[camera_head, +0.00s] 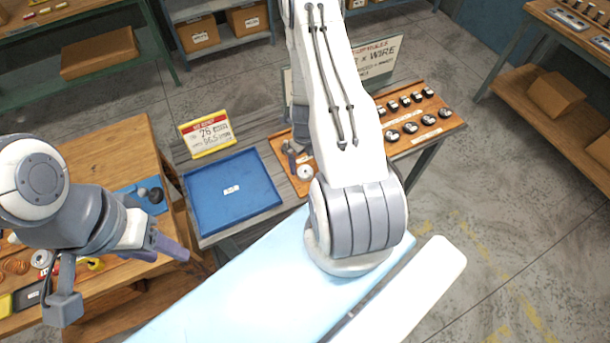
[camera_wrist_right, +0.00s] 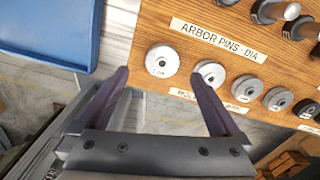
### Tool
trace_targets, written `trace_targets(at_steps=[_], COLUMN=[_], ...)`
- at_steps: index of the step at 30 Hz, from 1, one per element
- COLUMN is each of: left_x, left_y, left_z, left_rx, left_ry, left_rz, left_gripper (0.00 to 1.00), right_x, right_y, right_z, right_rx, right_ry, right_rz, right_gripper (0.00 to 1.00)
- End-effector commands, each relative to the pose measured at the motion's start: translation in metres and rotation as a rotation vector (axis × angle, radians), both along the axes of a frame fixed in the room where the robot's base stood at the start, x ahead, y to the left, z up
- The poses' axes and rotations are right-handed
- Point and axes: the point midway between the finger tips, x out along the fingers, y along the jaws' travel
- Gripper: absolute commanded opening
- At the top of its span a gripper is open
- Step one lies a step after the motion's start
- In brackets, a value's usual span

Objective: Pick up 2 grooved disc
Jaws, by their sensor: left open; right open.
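Grey grooved discs lie in a row on a wooden board (camera_wrist_right: 140,110). The leftmost disc (camera_wrist_right: 162,60) carries a small label that I cannot read surely, and a second disc (camera_wrist_right: 210,73) lies to its right. In the head view the leftmost disc (camera_head: 305,172) shows beside my right arm. My right gripper (camera_wrist_right: 160,73) is open and empty, its fingertips either side of the leftmost disc in the picture; height above it is unclear. In the head view it is mostly hidden behind my arm. My left gripper (camera_head: 182,252) is open over the left table's edge, away from the discs.
Arbor pins (camera_wrist_right: 265,11) stand behind the discs, past a printed label (camera_wrist_right: 219,38). A blue tray (camera_head: 232,190) with a red-and-yellow sign (camera_head: 207,133) lies left of the board. A wooden table (camera_head: 105,165) with small parts stands at far left.

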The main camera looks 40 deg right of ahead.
Motion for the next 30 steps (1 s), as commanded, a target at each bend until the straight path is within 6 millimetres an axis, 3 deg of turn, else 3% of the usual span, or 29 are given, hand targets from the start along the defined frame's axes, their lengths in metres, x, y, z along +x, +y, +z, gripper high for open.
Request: trace_targets(at_steps=[10, 22, 23, 30], left_x=[0.0, 0.0, 0.0, 0.0], left_y=[0.0, 0.0, 0.0, 0.0], left_z=[-0.041, -0.046, -0.046, -0.046], left_rx=[0.0, 0.0, 0.0, 0.0], left_ry=[0.0, 0.0, 0.0, 0.0], left_rz=[-0.003, -0.004, -0.004, -0.003], left_gripper=[0.5, 0.5, 0.5, 0.5], right_x=[0.0, 0.0, 0.0, 0.0], right_y=[-0.004, -0.004, -0.004, -0.004], right_z=[-0.045, -0.05, -0.05, -0.05], right_rx=[0.0, 0.0, 0.0, 0.0], right_ry=[0.0, 0.0, 0.0, 0.0], right_rz=[0.001, 0.0, 0.0, 0.0], right_gripper=[1.0, 1.0, 0.96, 0.04])
